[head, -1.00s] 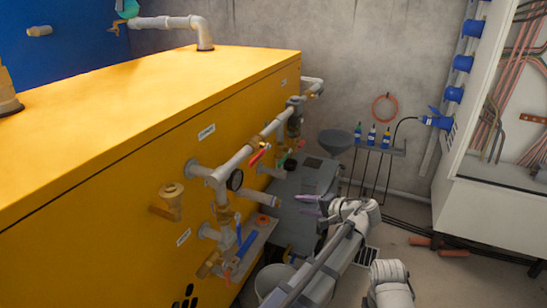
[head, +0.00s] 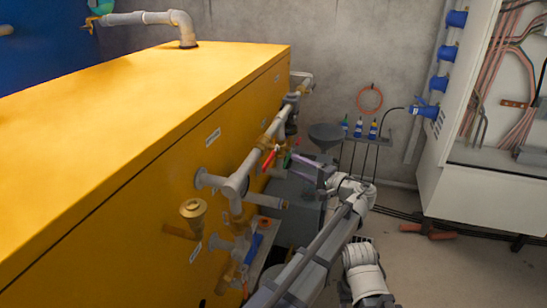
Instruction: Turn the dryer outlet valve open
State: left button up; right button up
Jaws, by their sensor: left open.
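A yellow cabinet (head: 150,180) fills the left, with grey and brass pipework along its right face. A valve with a red lever (head: 268,160) sits on the upper pipe. A small green handle (head: 287,159) is just right of it. A blue lever (head: 252,249) is on the lower pipework. The labels are too small to read, so I cannot tell which one is the dryer outlet valve. My left gripper (head: 303,168) is open, its pinkish fingers pointing left toward the red and green handles, apart from the red lever. My right gripper is out of view.
A brass cup-shaped fitting (head: 193,212) juts from the cabinet. Behind my gripper stand a dark funnel (head: 325,134) and a shelf with several small bottles (head: 372,130). A white electrical cabinet (head: 480,190) is at right. Floor between is mostly clear.

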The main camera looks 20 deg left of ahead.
aim_at(286, 160)
pick_arm(q)
jog(key=shift+x, duration=3.95)
jog(key=shift+c, duration=0.2)
grip_shut()
